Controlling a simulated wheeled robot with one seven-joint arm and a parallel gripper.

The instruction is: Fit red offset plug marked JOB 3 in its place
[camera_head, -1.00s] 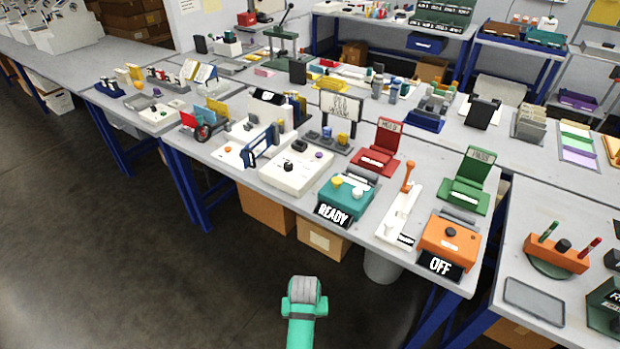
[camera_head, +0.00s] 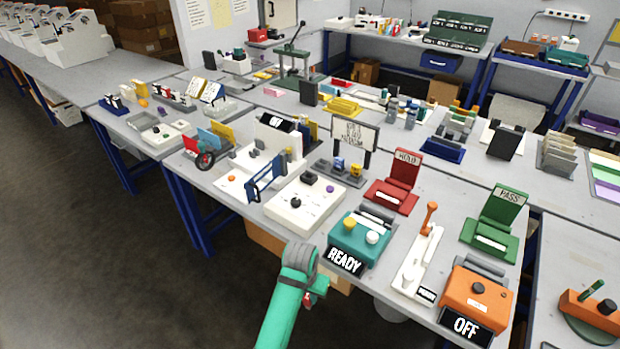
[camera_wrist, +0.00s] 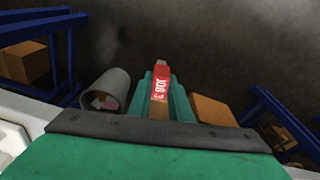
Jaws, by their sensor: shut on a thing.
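In the wrist view, a red plug (camera_wrist: 161,72) with a white JOB 3 label is held between the teal fingers of my gripper (camera_wrist: 162,97). The gripper is shut on it, with the floor behind. In the head view, my arm's end is at the table's front edge, below the teal READY box, and a small red part of the plug (camera_head: 319,285) shows beside it. A white machine with a blue bridge (camera_head: 264,178), probably the plotter, stands further back on the table. I cannot make out the plug's socket.
The teal READY box (camera_head: 356,240), a white box with knobs (camera_head: 305,203), a white lever base (camera_head: 417,263) and the orange OFF box (camera_head: 477,298) line the table's front. Red HOLD (camera_head: 393,192) and green PASS (camera_head: 493,231) stands are behind. In the wrist view, a grey bin (camera_wrist: 106,91) stands below.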

